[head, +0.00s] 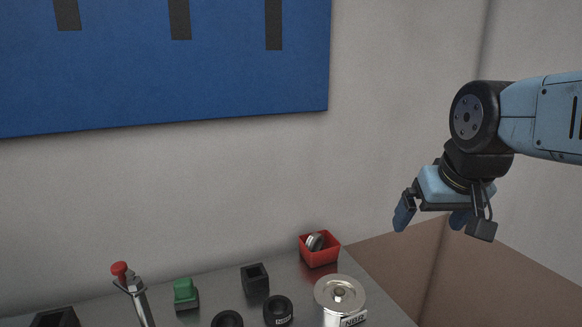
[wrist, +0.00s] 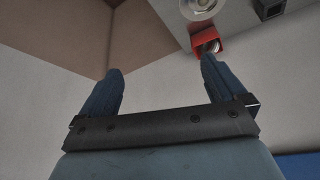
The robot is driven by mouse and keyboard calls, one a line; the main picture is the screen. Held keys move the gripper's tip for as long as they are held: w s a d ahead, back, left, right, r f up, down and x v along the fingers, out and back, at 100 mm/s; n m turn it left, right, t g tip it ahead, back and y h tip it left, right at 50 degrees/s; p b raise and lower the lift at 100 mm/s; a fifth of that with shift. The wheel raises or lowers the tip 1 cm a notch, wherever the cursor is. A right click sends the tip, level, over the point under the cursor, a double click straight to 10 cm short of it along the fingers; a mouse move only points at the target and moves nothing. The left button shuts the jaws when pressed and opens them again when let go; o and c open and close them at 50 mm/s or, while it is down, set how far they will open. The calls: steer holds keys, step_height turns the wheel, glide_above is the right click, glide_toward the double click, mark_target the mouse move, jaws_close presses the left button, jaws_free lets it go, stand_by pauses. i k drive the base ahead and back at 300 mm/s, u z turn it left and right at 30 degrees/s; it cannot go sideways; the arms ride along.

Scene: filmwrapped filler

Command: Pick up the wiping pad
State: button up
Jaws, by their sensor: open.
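My gripper (head: 432,215) is at the right of the head view, with its fingers apart and nothing between them. It hangs beyond the right edge of the grey table, well away from the things on it. In the wrist view my gripper (wrist: 162,68) also shows two spread blue fingers with an empty gap. A green block with a raised grip on a dark base (head: 185,293) stands on the table at the lower middle left. It may be the wiping pad, but I cannot tell for sure. It is not visible in the wrist view.
A red bin (head: 320,250) holding a metallic part stands at the table's back right. A silver can (head: 340,298), a black open box (head: 255,280), black rings (head: 278,310) and a red-knobbed lever tool (head: 132,290) share the table. A wall rises behind.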

mark_target(187, 296)
steer(key=u, duration=0.35)
steer(key=k, duration=0.3)
steer(key=u, duration=0.75)
steer(key=k, duration=0.9)
steer(key=u, duration=0.4)
steer(key=i, duration=0.8)
steer(key=z, duration=0.25)
